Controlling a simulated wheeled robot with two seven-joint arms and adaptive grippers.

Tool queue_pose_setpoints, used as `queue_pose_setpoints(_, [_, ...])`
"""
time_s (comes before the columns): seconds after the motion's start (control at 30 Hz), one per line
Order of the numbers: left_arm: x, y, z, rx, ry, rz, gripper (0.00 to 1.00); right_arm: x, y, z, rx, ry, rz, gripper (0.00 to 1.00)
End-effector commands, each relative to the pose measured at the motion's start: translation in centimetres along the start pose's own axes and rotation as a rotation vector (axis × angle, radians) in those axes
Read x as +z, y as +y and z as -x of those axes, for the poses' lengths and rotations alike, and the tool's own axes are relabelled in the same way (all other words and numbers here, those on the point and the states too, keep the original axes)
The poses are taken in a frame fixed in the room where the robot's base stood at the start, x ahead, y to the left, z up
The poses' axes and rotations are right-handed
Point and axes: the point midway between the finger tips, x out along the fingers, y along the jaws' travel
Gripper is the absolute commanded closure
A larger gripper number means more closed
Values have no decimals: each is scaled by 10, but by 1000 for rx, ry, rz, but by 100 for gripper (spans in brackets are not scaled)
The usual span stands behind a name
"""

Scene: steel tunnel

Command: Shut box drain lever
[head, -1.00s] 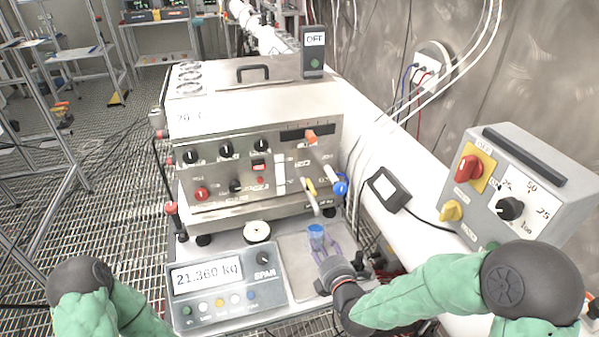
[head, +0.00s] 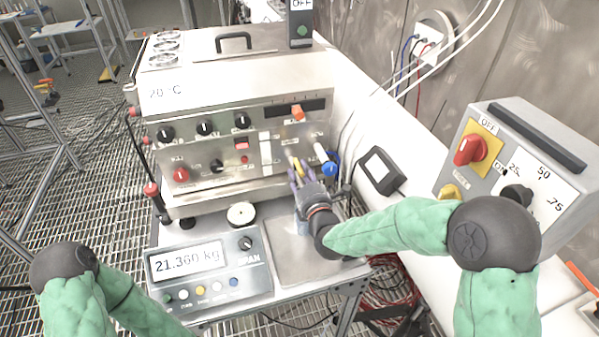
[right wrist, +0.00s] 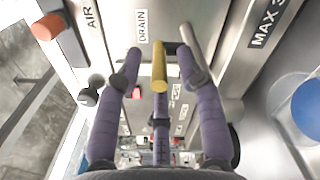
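The steel box (head: 230,150) stands on the bench, with knobs and levers on its front. The yellow drain lever (right wrist: 159,66) sticks out towards the camera in the right wrist view, close to a DRAIN label (right wrist: 142,27). My right gripper (right wrist: 160,68) is open, with purple fingers on both sides of the yellow lever and a third finger below. I cannot tell whether any finger touches it. In the head view my right gripper (head: 300,176) is at the box's lower right front and partly covers the lever. My left gripper is out of view; only my left arm shows.
A scale (head: 208,268) reading 21.360 kg stands in front of the box. A blue-ended handle (head: 328,167) is right of my right gripper. A grey control box (head: 520,180) with a red switch stands at the right, and cables hang behind.

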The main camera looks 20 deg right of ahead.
Motion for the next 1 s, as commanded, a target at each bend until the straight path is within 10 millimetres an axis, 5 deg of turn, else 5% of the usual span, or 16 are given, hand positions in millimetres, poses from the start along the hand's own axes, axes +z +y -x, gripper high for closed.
queue_pose_setpoints(0.5, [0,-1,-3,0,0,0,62,0,0,-17,0,0,-1,62])
queue_pose_setpoints(0.63, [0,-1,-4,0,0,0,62,0,0,-17,0,0,-1,99])
queue_pose_setpoints(1.0, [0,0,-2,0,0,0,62,-1,1,-17,-9,-9,0,100])
